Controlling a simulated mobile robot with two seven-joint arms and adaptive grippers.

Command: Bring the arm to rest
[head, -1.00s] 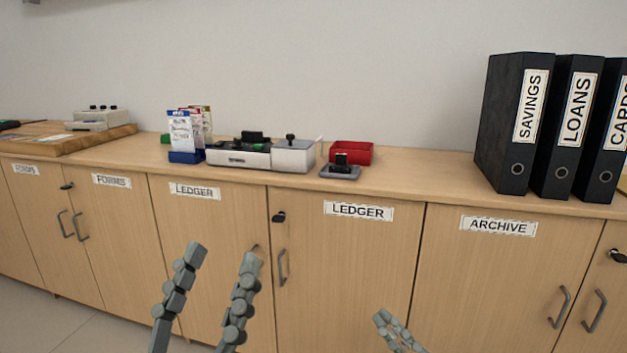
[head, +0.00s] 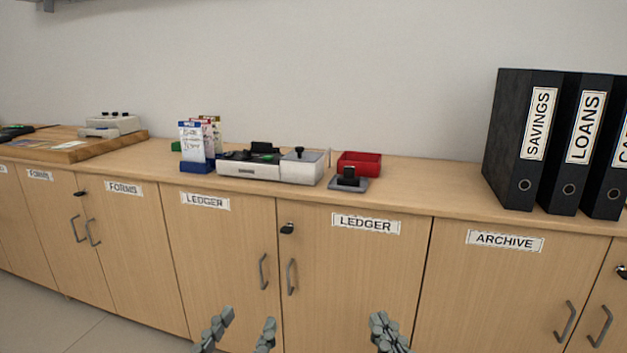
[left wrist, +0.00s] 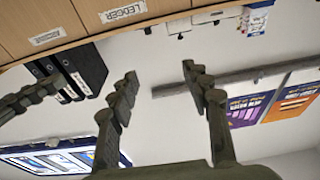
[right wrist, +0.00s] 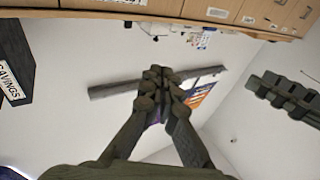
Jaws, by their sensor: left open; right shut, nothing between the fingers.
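My left gripper (head: 245,330) is low in the head view, in front of the cabinet doors and below the counter top. Its two fingers stand apart with nothing between them, as the left wrist view also shows (left wrist: 160,90). My right gripper (head: 384,330) is to its right at the bottom of the head view. Its fingers meet at the tips in the right wrist view (right wrist: 159,75) and hold nothing. Both grippers are apart from the cabinets in the picture.
The wooden counter (head: 430,198) runs across the view. On it stand black binders (head: 523,140), a red tray (head: 360,163), a stamp on a dark pad (head: 348,180), a white-grey organiser (head: 250,170), a leaflet holder (head: 196,166) and a wooden board (head: 75,152).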

